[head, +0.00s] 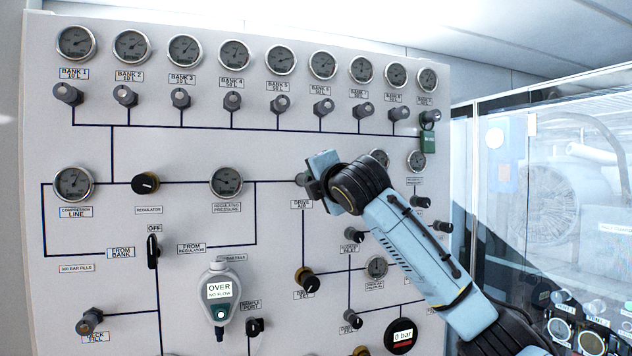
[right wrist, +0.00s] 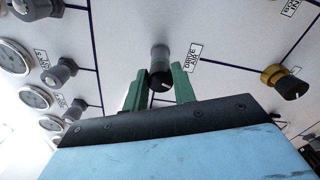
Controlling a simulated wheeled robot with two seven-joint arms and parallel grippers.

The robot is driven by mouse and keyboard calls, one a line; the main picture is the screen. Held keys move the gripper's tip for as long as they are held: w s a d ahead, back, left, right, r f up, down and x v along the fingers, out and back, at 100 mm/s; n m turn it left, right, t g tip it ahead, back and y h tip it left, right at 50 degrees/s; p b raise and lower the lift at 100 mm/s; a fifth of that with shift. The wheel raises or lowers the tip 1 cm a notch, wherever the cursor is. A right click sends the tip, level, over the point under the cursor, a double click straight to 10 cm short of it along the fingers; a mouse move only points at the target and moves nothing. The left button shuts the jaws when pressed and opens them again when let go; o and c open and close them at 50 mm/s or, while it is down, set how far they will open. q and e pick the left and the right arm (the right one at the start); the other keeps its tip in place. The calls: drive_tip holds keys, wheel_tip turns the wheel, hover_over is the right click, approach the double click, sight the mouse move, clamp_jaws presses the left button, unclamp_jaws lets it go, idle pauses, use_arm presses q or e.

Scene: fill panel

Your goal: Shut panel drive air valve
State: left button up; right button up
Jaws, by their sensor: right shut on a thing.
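The drive air valve is a small knob with a grey stem and black cap (right wrist: 160,79). It stands out from the panel (head: 120,230) beside the label DRIVE AIR (head: 301,204). In the head view my right gripper (head: 308,182) covers most of this knob. In the right wrist view its two green fingers (right wrist: 161,72) stand on either side of the knob, and the gripper is shut on it. A white pointer mark shows on the black cap. My left gripper is not in view.
A row of bank gauges (head: 231,54) and grey bank knobs (head: 232,101) runs above. The regulator knob (head: 145,183) is to the left and a brass-based knob (head: 305,279) is below. A green padlock (head: 428,141) hangs at upper right. A glass enclosure (head: 545,190) stands at right.

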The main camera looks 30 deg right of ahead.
drive_tip(key=shift+w+a+f+m, duration=0.1)
drive_tip(key=shift+a+f+m, duration=0.05)
drive_tip(key=shift+m, duration=7.9)
drive_tip(key=shift+a+f+m, duration=0.1)
drive_tip(key=shift+m, duration=7.95)
drive_tip(key=o, duration=1)
drive_tip(key=shift+r, duration=0.1)
